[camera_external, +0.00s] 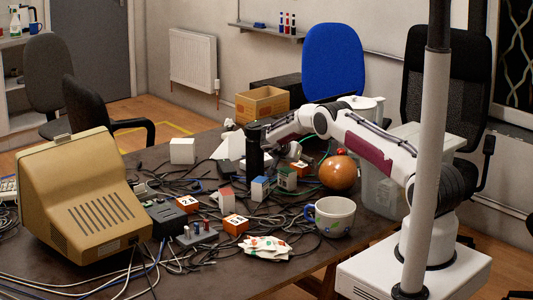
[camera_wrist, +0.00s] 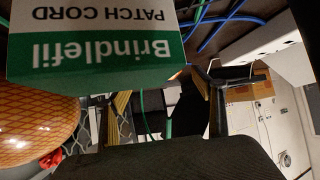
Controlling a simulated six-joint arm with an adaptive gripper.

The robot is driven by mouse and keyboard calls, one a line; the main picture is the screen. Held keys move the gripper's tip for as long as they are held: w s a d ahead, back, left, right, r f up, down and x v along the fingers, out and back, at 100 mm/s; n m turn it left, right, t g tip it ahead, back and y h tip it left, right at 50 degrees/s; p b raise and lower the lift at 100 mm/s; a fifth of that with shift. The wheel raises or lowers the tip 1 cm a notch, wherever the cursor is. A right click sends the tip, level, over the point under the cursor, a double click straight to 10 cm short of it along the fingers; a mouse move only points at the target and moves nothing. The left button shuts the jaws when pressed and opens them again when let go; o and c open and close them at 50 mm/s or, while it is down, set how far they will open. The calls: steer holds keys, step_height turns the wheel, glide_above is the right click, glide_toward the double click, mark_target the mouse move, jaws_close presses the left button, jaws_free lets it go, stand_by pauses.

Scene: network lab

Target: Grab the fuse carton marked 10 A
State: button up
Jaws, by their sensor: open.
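Two small orange cartons with white labels stand among the cables in the external view, one at the left (camera_external: 187,204) and one nearer the front (camera_external: 236,224). Their labels seem to read 2 A, but the print is too small to be sure. I cannot make out a carton marked 10 A. My gripper (camera_external: 255,166) is above the middle of the table, behind and to the right of both cartons. It is open and holds nothing that I can see. In the wrist view a green and white Brindlefil patch cord box (camera_wrist: 95,42) appears upside down and close to the camera.
A brown ball (camera_external: 338,173) and a patterned mug (camera_external: 331,216) stand to the right. A beige monitor (camera_external: 85,200) fills the left. Tangled cables cover much of the table.

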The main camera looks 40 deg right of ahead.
mark_target(300, 164)
steer(key=shift+x, duration=1.65)
steer(key=shift+f, duration=0.1)
steer(key=c, duration=1.5)
